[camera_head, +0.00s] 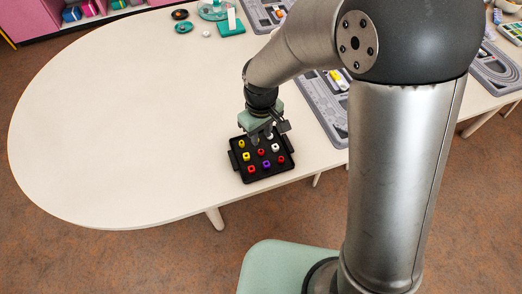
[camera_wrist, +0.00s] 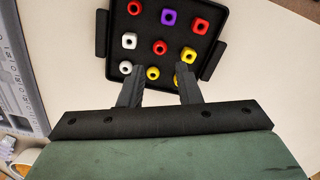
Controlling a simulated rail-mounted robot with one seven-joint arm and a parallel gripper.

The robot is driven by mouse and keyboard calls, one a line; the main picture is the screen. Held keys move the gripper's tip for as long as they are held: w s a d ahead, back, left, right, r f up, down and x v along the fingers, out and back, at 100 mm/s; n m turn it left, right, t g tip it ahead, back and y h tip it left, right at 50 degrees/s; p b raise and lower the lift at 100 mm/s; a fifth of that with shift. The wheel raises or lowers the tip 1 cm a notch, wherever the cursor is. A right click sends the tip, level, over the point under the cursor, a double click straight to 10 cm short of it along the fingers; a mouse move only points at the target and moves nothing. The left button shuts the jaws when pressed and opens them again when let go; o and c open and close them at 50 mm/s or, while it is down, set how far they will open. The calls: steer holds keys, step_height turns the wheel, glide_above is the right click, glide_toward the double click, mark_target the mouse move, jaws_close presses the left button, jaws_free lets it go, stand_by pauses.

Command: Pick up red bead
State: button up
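Three red beads sit in the black tray: a middle one (camera_wrist: 159,47), a far-left corner one (camera_wrist: 134,8) and one at the far right (camera_wrist: 200,26) in the wrist view. In the head view red beads show at the tray's middle (camera_head: 261,152), front (camera_head: 251,169) and right side (camera_head: 281,159). My gripper (camera_wrist: 159,68) is open and empty, its fingers over the tray's near row. A yellow bead (camera_wrist: 153,73) shows between the fingers, and the middle red bead lies just beyond the fingertips. In the head view my gripper (camera_head: 262,137) hangs over the tray's back edge.
The black tray (camera_head: 234,160) has side handles and stands near the front edge of the white table (camera_head: 120,130). White, yellow and purple (camera_wrist: 168,17) beads surround the middle red one. Grey road-patterned boards (camera_head: 325,105) lie to the right. The table's left is clear.

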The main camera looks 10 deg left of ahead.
mark_target(261, 148)
step_height(261, 148, down, 8)
steer(key=shift+r+p, duration=0.15)
steer(key=shift+p, duration=0.15)
jaws_close()
